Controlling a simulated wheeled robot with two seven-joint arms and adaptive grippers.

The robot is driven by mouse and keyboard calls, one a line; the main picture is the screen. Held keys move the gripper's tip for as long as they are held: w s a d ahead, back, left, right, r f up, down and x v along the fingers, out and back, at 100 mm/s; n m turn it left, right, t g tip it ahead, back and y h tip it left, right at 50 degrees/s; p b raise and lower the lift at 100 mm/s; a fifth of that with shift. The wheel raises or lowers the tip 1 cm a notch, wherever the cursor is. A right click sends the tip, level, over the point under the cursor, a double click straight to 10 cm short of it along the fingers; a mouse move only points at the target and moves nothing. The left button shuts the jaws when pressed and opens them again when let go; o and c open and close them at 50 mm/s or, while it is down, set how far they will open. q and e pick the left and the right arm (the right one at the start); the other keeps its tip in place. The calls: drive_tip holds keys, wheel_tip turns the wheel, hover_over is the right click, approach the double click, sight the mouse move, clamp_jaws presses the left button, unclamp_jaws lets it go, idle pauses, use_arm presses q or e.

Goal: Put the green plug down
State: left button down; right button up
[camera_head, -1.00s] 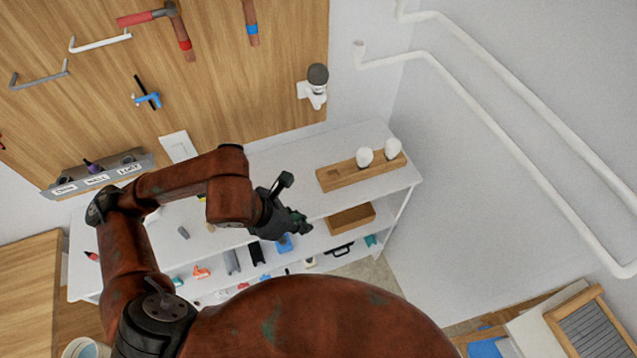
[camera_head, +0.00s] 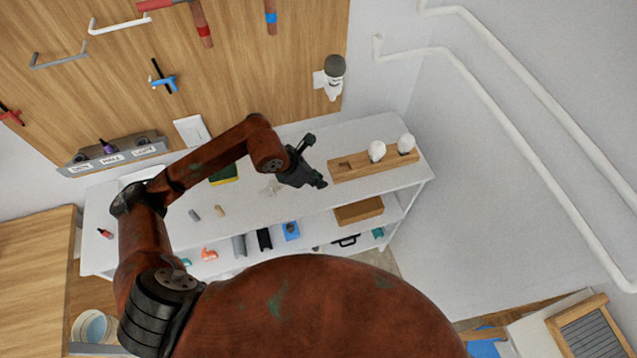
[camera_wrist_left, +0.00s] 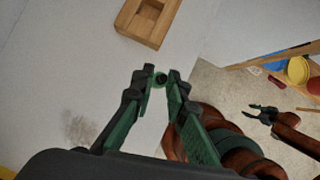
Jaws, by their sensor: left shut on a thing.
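My left gripper (camera_head: 314,163) is above the white shelf's top, near the left end of a wooden block (camera_head: 343,176). My right gripper (camera_wrist_left: 266,110) shows small in the left wrist view, open, over the floor at the right.
The white shelf (camera_head: 310,217) carries the wooden block with two white bulbs (camera_head: 377,151), a green-and-yellow sponge (camera_head: 224,175) and small pieces. A wooden box (camera_head: 358,210) and several tools lie lower. A labelled rack (camera_head: 113,155) is on the wall.

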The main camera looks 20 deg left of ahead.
use_arm(q)
drive_tip(key=shift+w+f, duration=0.2)
drive_tip(key=shift+f, duration=0.05)
wheel_tip(320, 180, down, 3)
drive_tip(key=shift+w+p, duration=0.1)
drive_tip(key=shift+p, duration=0.3)
drive_tip(key=shift+a+f, duration=0.1)
drive_tip(key=shift+f, duration=0.15)
drive_tip(key=shift+f+b, duration=0.25)
drive_tip(key=shift+b, duration=0.05)
drive_tip(key=c, duration=1.9)
unclamp_jaws()
use_arm(e)
drive_tip(key=shift+s+d+r, duration=0.1)
drive_tip(key=shift+s, duration=0.65)
use_arm(q)
drive_tip(key=shift+r, duration=0.1)
